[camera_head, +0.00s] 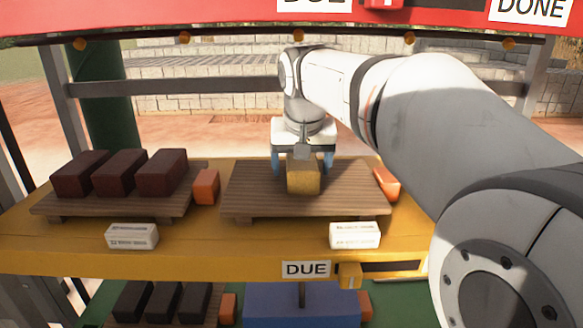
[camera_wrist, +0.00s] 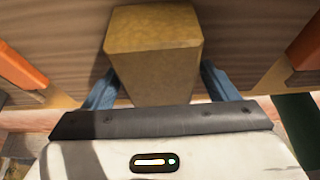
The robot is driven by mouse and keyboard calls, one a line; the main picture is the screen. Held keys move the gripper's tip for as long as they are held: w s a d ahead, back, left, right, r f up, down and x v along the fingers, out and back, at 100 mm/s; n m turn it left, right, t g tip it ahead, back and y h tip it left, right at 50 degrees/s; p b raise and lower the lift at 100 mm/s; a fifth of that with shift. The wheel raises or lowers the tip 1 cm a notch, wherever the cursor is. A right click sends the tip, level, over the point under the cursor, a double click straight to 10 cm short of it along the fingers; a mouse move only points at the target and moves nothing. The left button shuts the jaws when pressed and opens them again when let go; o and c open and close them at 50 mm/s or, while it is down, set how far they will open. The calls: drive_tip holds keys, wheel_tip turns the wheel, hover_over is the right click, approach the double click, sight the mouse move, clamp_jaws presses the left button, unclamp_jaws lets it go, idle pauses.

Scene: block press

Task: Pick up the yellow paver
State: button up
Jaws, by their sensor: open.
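The yellow paver (camera_head: 303,177) sits on the right wooden pallet (camera_head: 250,197) on the yellow shelf. It also shows large in the wrist view (camera_wrist: 153,50), between the two blue fingers. My gripper (camera_head: 301,163) is at the paver, pointing down, with one finger on each side of it. In the wrist view my gripper (camera_wrist: 158,85) is open, with a gap visible beside the paver, clearest on the right. The far side of the paver is partly hidden by the gripper in the head view.
Several dark red blocks (camera_head: 119,173) stand on the left pallet (camera_head: 110,204). Orange blocks (camera_head: 206,187) flank the right pallet. White labelled blocks (camera_head: 131,236) lie at the shelf front. A lower level holds dark blocks (camera_head: 164,302) and a blue piece (camera_head: 270,308). A red panel (camera_head: 200,14) spans the top.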

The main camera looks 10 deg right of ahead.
drive_tip(key=shift+f, duration=0.2)
drive_tip(key=shift+c, duration=0.2)
drive_tip(key=shift+r, duration=0.1)
drive_tip(key=c, duration=1.7)
